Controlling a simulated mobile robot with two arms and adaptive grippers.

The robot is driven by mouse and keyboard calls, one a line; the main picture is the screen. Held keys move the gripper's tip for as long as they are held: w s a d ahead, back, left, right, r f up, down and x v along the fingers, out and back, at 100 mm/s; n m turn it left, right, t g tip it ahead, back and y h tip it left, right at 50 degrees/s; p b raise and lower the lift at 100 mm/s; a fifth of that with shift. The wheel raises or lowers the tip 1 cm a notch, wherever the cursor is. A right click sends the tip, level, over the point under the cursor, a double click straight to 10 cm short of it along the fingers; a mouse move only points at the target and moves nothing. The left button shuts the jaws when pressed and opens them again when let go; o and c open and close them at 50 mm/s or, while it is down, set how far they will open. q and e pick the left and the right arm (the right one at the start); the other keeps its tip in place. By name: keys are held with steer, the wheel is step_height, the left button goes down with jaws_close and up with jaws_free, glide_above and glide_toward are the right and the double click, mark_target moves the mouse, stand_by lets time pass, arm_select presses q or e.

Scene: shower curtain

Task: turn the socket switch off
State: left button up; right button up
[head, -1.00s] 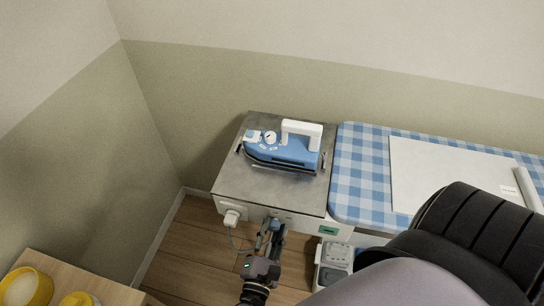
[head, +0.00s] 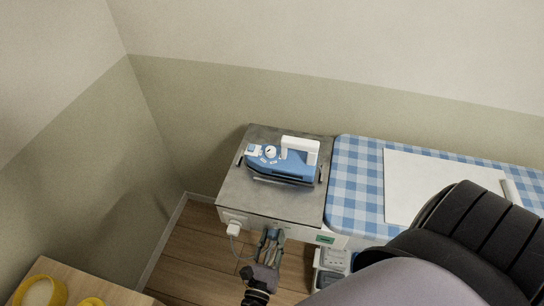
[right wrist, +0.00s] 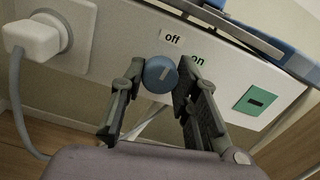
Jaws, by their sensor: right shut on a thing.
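The socket switch is a round blue knob (right wrist: 161,74) with a short pale mark on its face, on the white front panel (right wrist: 115,50) in the right wrist view. The mark slants toward the upper right. A label "off" (right wrist: 172,39) is above the knob and a label "on" (right wrist: 197,60) is to its right. My right gripper (right wrist: 158,84) is shut on the knob, one finger on each side. In the head view my right gripper (head: 270,236) reaches the panel from below. My left gripper is not in view.
A white plug (head: 234,230) with a grey cable sits in the socket left of the knob. A blue and white iron (head: 282,162) rests on the grey top (head: 240,205) above. A green plate (head: 325,239) is right of the switch. The checked ironing board (head: 350,180) extends right.

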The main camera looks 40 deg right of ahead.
steer(key=shift+n, duration=0.6)
steer(key=o, duration=1.2)
steer(key=shift+c, duration=0.2)
step_height(320, 180, up, 10)
stand_by(0.6)
